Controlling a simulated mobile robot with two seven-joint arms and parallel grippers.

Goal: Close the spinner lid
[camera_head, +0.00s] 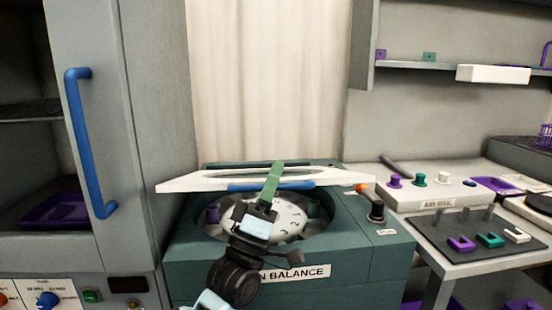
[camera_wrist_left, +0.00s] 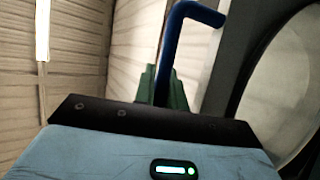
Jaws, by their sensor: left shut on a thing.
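The spinner (camera_head: 375,275) is a teal box with a round opening. Its pale, numbered rotor (camera_head: 290,215) shows inside, partly hidden by my left arm. The white spinner lid (camera_head: 190,182) stands raised above the opening, seen nearly edge-on. Its blue bar handle (camera_head: 240,187) runs along the near side. My left gripper (camera_head: 277,170) is shut on this handle with its green fingers. In the left wrist view the blue handle (camera_wrist_left: 171,50) rises bent from between the green fingers (camera_wrist_left: 160,88). My right gripper is not in view.
A grey cabinet (camera_head: 140,150) with a blue door handle (camera_head: 82,145) stands at left. A bench (camera_head: 440,195) with purple, green and white pieces stands at right, below a shelf (camera_head: 440,68).

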